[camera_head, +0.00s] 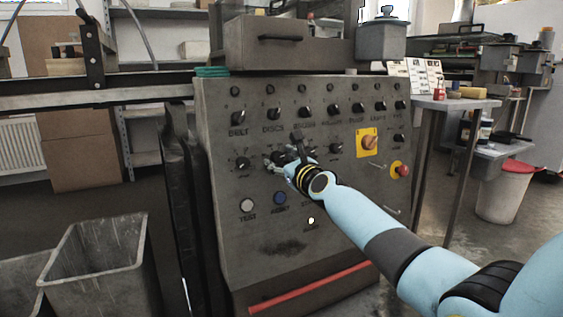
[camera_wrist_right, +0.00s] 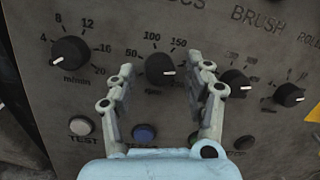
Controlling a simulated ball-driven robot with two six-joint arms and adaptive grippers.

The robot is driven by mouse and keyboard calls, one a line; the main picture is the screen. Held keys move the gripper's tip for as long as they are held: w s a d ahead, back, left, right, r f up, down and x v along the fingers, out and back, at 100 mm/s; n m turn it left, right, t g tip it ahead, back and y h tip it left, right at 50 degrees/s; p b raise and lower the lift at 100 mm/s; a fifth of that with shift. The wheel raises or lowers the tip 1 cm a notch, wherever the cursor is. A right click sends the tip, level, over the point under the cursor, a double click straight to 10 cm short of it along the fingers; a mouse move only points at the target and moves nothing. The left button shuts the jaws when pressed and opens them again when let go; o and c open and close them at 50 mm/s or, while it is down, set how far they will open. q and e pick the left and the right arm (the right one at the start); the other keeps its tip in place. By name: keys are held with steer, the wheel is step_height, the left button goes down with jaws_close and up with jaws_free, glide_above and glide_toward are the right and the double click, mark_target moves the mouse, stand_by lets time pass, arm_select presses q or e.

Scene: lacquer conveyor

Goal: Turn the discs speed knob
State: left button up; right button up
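The discs speed knob is the black knob (camera_wrist_right: 160,69) with a white pointer and a scale marked 50, 100 and 150 in the right wrist view. Its pointer points right. In the head view it sits in the lower knob row below the DISCS label, partly hidden by my right gripper (camera_head: 279,162). In the right wrist view my right gripper (camera_wrist_right: 167,72) is open, with one finger on each side of this knob. A gap shows between the knob and each finger; I cannot tell how deep the fingertips reach. My left gripper is not in view.
A black m/min knob (camera_wrist_right: 70,53) sits left of the gripper, and another knob (camera_wrist_right: 236,83) lies close by the right finger. A white TEST button (camera_wrist_right: 80,126) and a blue button (camera_wrist_right: 144,132) are below. A yellow-backed red switch (camera_head: 368,142) is to the right.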

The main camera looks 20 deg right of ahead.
jaws_close()
steer(key=shift+f, duration=0.1)
